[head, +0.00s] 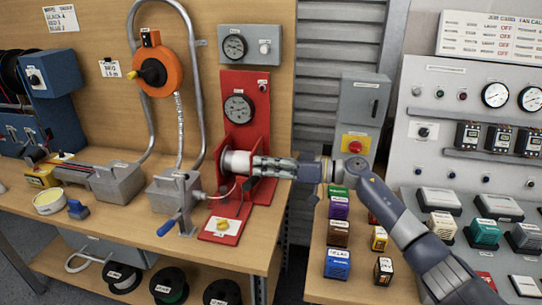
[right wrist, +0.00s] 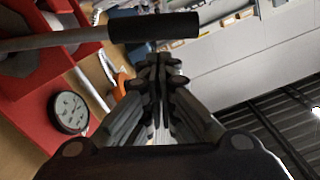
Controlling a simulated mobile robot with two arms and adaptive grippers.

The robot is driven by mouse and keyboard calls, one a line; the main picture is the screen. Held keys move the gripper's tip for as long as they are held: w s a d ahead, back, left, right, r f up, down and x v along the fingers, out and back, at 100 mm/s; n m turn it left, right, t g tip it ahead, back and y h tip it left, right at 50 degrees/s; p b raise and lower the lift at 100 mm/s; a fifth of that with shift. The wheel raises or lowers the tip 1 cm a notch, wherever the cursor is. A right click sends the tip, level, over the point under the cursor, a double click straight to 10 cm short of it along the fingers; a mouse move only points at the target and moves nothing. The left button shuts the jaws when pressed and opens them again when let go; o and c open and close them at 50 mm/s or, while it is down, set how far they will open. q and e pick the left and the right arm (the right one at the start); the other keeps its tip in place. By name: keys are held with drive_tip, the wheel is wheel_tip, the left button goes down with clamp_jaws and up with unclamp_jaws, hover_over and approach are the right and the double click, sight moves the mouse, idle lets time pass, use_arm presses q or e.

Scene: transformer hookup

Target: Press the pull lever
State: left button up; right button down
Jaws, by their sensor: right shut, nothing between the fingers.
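The red test stand (head: 240,95) stands on the left bench with a round gauge and a pale cylinder (head: 237,163). In the right wrist view a grey rod with a black grip, which looks like the pull lever (right wrist: 152,27), crosses the top from the red stand (right wrist: 25,105). My right gripper (head: 258,166) reaches in from the right, in front of the stand, beside the cylinder. Its fingers are shut and empty. In the right wrist view the fingertips (right wrist: 158,62) lie just below the black grip; contact cannot be told. I cannot make out the lever clearly in the head view. My left gripper is not in view.
A grey box with a red button (head: 355,143) stands behind my right arm. Several coloured blocks (head: 338,232) sit on the right bench. A gap separates the two benches.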

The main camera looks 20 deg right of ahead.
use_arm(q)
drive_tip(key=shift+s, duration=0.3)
use_arm(e)
drive_tip(key=shift+a+f, duration=0.15)
drive_tip(key=shift+f, duration=0.15)
drive_tip(key=shift+s, duration=0.1)
